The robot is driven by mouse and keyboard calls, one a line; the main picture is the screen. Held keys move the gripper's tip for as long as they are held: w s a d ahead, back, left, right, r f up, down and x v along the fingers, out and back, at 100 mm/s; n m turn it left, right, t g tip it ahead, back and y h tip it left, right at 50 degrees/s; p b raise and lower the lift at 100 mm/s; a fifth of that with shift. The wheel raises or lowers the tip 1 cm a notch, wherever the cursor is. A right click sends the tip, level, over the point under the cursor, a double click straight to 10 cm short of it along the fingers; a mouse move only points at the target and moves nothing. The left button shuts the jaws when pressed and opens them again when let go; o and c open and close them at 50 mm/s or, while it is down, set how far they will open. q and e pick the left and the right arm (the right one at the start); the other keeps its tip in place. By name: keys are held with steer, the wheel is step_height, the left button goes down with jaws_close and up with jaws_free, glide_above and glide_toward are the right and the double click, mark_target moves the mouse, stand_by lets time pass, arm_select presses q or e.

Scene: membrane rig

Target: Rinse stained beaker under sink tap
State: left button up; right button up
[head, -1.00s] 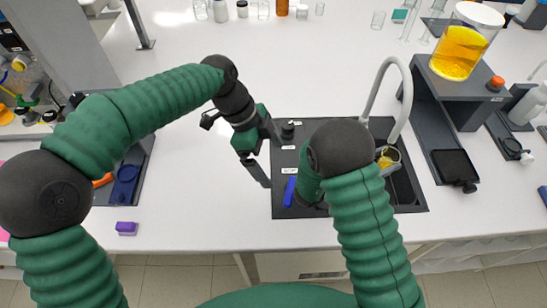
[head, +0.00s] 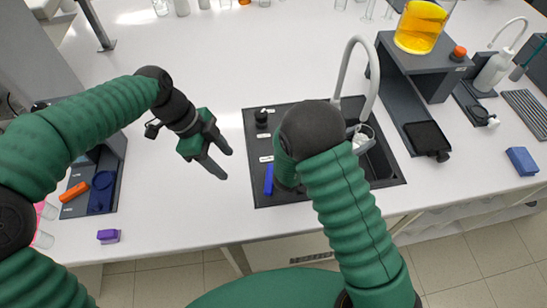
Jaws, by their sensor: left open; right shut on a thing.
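The glass beaker (head: 363,137) is over the sink basin (head: 380,168), below the spout of the grey curved tap (head: 358,75). Its inside looks pale and clear, with no yellow visible. My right gripper (head: 357,133) is shut on the beaker; its jaws are mostly hidden behind my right arm. My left gripper (head: 220,163) is open and empty above the white bench, left of the sink. The black sink panel (head: 257,150) carries a dark knob (head: 261,118) and a blue stick-like item (head: 269,180).
A grey shelf stand (head: 432,82) with a large yellow-filled vessel (head: 420,28) stands right of the sink. A purple block (head: 108,236) lies at the front left, a blue block (head: 522,160) at the right.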

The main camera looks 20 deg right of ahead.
mark_target(270, 180)
arm_select(q)
steer(key=x, duration=0.9)
steer(key=shift+s+d+f, duration=0.1)
steer(key=shift+d+f, duration=0.1)
steer(key=shift+f, duration=0.05)
jaws_close()
steer(key=d, duration=0.1)
steer(key=s+d, duration=0.1)
steer(key=d, duration=0.1)
steer(key=shift+s+f, duration=0.1)
steer(key=shift+s+d, duration=0.1)
steer(key=shift+d, duration=0.25)
steer(key=shift+s+d, duration=0.2)
steer(key=shift+s, duration=0.1)
steer(key=shift+s+d+n, duration=0.15)
steer(key=shift+n, duration=0.35)
steer(key=shift+s+d, duration=0.25)
steer(key=shift+s, duration=0.05)
